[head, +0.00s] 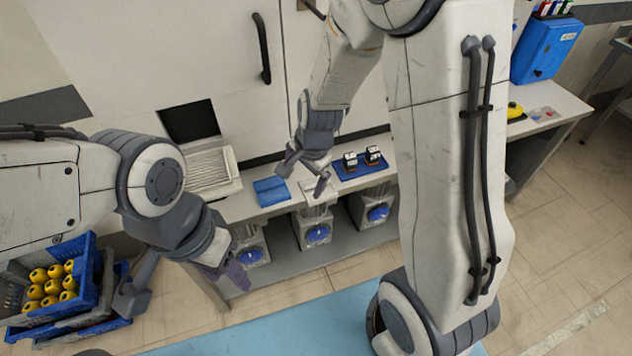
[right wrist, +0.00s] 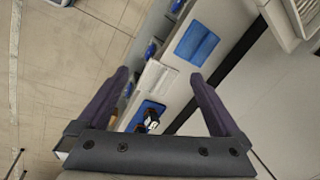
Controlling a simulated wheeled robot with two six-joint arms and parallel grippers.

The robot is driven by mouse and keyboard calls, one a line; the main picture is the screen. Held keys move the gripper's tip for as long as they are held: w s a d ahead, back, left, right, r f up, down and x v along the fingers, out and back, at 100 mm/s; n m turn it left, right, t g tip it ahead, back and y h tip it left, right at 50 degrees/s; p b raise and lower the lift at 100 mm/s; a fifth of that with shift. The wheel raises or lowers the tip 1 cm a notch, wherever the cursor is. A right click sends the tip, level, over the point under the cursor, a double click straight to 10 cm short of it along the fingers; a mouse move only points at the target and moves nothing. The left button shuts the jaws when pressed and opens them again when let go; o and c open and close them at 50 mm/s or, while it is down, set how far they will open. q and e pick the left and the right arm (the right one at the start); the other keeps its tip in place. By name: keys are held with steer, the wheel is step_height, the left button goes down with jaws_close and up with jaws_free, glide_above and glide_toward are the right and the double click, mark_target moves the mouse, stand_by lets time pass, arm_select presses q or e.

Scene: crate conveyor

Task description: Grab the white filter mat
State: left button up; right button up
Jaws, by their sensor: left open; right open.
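The white filter mat (right wrist: 155,82) lies flat on the bench in the right wrist view. It appears between the two fingertips of my right gripper (right wrist: 160,76), further off than they are. In the head view the mat (head: 313,187) is partly hidden behind the right gripper (head: 302,179), which is open, empty and above the bench. A blue folded mat (head: 271,190) lies just left of it, also seen in the right wrist view (right wrist: 197,43). My left gripper (head: 186,290) is open and empty at lower left, in front of the bench.
A blue tray (head: 362,163) with two small black-and-white devices lies right of the white mat. Blue-capped units stand on the shelf below. Crates with yellow items (head: 52,285) stand at lower left.

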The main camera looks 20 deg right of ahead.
steer(key=w+d+f+m+h, duration=0.1)
steer(key=w+d+f+m, duration=0.3)
steer(key=d+f+m, duration=0.25)
steer(key=b, duration=0.4)
glide_above(324, 198)
step_height(324, 198, down, 4)
steer(key=shift+d+r+n+t, duration=0.1)
steer(key=shift+n+t, duration=0.2)
steer(key=shift+n, duration=0.05)
steer(key=b+x, duration=0.1)
steer(key=x, duration=0.3)
steer(key=b+x, duration=0.1)
steer(key=shift+w+a+f+b, duration=0.3)
steer(key=shift+w, duration=0.05)
steer(key=shift+r, duration=0.1)
steer(key=shift+s, duration=0.1)
steer(key=c, duration=1.3)
